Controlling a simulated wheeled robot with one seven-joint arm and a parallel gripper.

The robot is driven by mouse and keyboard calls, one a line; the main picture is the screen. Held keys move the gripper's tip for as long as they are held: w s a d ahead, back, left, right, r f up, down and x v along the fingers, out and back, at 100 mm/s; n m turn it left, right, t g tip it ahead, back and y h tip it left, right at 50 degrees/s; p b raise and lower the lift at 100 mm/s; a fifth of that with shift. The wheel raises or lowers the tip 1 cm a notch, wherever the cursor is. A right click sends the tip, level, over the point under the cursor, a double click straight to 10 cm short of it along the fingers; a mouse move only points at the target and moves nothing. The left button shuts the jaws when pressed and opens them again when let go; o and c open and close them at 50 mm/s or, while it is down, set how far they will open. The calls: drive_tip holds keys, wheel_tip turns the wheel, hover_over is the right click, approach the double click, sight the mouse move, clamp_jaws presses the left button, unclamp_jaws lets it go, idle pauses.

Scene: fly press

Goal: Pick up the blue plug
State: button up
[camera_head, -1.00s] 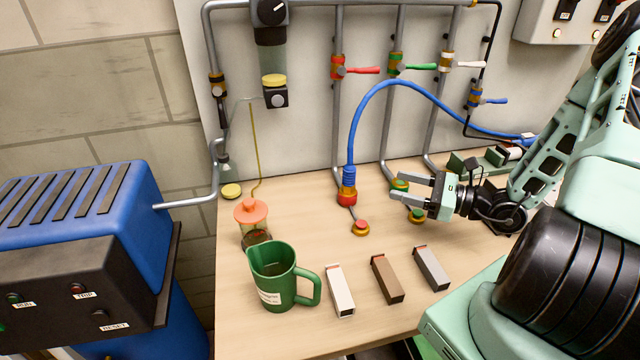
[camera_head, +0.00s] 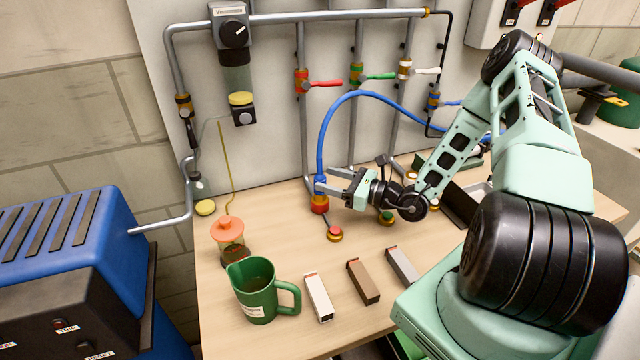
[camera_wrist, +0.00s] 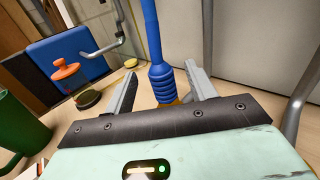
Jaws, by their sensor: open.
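The blue plug (camera_wrist: 161,82) stands upright at the end of a blue hose (camera_head: 324,135). In the head view its lower end meets a red and brass socket (camera_head: 320,205) on the bench, and my gripper partly hides it. My gripper (camera_head: 332,182) is open and reaches in low from the right, with its fingertips at the plug. In the wrist view the plug stands between the two fingers of my gripper (camera_wrist: 160,85), nearer the right one, with a visible gap to the left one. Whether either finger touches it I cannot tell.
A red button (camera_head: 335,234) is just in front of the socket. Pipes with coloured valves line the wall behind.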

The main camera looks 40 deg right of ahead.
drive_tip(key=p+x, duration=0.2)
drive_tip(key=x, duration=0.3)
drive_tip(key=shift+w+f, duration=0.1)
drive_tip(key=shift+f, duration=0.05)
drive_tip(key=c, duration=1.1)
